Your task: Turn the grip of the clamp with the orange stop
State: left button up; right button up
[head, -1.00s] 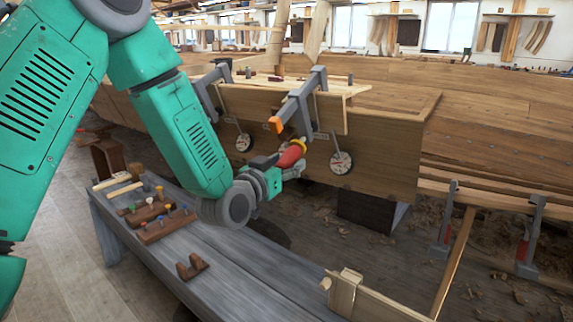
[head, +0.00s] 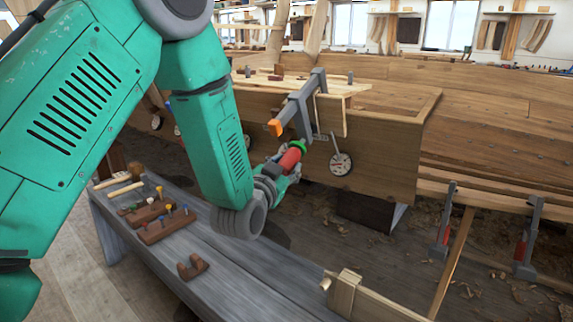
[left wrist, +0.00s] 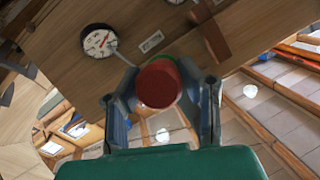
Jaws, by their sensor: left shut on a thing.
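The clamp with the orange stop (head: 275,127) has a grey bar (head: 296,104) and sits on the edge of the wooden hull. Its red grip (head: 290,158), with a green ring at its upper end, hangs below the bar. My left gripper (head: 281,168) is shut on the red grip from below. In the left wrist view the round red end of the grip (left wrist: 158,83) sits between the two fingers of my left gripper (left wrist: 163,105). My right gripper is not in view.
A dial gauge (head: 340,163) hangs on the hull side, right of the grip. A grey bench (head: 228,262) with wooden racks (head: 165,226) stands below my left arm. Two more clamps (head: 528,238) stand at the right.

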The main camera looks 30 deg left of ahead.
pick_arm(q)
jog(key=shift+d+m+y, duration=0.1)
jog(key=shift+m+y, duration=0.4)
dwell(0.3)
jog(key=o, duration=1.1)
jog(key=shift+v, duration=3.7)
jog(key=shift+f, duration=0.2)
